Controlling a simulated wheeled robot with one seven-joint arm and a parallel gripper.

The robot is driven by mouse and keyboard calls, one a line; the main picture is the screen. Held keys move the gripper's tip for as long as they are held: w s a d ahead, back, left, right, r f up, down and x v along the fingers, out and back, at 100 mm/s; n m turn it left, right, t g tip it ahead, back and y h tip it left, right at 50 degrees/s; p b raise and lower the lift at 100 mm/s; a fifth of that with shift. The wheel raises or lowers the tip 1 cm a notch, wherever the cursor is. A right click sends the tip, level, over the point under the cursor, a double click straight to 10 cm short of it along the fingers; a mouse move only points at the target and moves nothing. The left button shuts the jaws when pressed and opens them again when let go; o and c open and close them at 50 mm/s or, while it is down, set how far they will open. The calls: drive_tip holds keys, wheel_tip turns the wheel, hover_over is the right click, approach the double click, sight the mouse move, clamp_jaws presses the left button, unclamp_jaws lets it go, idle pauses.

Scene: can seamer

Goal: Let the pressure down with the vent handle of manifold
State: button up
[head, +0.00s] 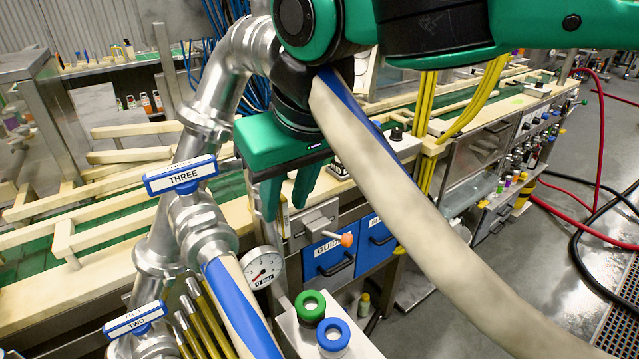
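A steel pipe manifold (168,240) with clamped joints stands at the left in the head view. It carries blue valve handles labelled THREE (182,176) and TWO (135,319). A round white pressure gauge (262,268) marked in bar sits to their right; its reading is too small to tell. A small orange knob (347,239) shows in front of the blue drawers; I cannot tell whether it is the vent handle. My green gripper (287,204) points down above and left of the knob, apart from it. Its fingers are spread, with nothing seen between them.
A pale hose with a blue stripe (430,225) crosses in front, near my gripper. Green-topped (310,306) and blue-topped (333,334) round fittings stand on a steel box below. Blue drawers (328,256), yellow hoses (470,110) and a green conveyor (100,223) lie behind.

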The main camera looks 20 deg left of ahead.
sight(286, 211)
drive_tip(key=shift+x, duration=1.9)
drive_tip(key=shift+c, duration=0.6)
clamp_jaws()
drive_tip(key=shift+w+d+g+y, duration=0.1)
drive_tip(key=shift+g+y, duration=0.2)
drive_tip(key=shift+w+d+m+g+y, duration=0.15)
drive_tip(key=shift+m+g+y, duration=0.25)
drive_tip(key=shift+g+y, duration=0.6)
drive_tip(key=m+g+y, duration=0.1)
drive_tip(key=g+y, duration=0.1)
drive_tip(key=g, duration=0.1)
drive_tip(key=shift+w+f+y, duration=0.1)
drive_tip(key=shift+y, duration=0.3)
drive_tip(key=shift+g, duration=0.4)
